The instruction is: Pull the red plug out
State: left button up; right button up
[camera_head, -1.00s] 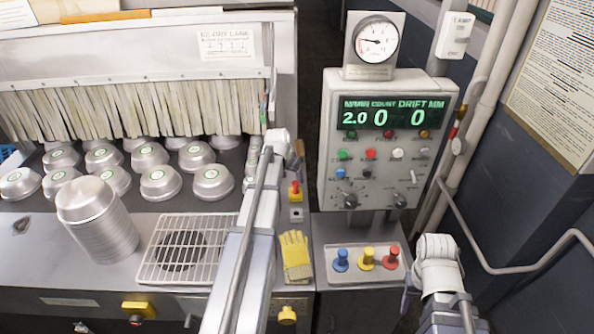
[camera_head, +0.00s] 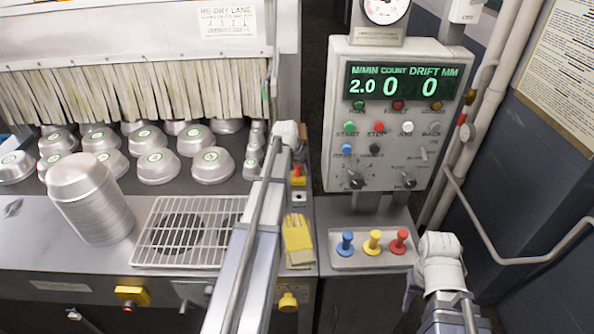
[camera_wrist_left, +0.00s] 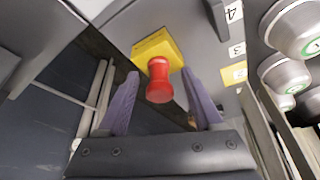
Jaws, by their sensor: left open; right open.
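A red plug (camera_wrist_left: 159,82) with a flared end stands out of a yellow block (camera_wrist_left: 158,46) in the left wrist view. What looks like the same plug (camera_head: 298,169) shows in the head view, just right of my left arm's far end. My left gripper (camera_wrist_left: 160,73) is open, with one purple finger on each side of the plug and a visible gap to each. I cannot tell how deep the plug lies between the fingers. In the head view the left fingers are hidden. My right arm is at lower right; its gripper is out of sight.
A tray (camera_head: 345,263) holds blue, yellow and red (camera_head: 398,241) knobs below the control panel (camera_head: 395,120). A yellow glove (camera_head: 297,240) lies beside my left arm. Stacked pans (camera_head: 95,205) and a wire rack (camera_head: 180,232) stand left. Several pans sit before the strip curtain.

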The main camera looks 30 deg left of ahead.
pick_arm(q)
grip_shut()
dwell(1.1)
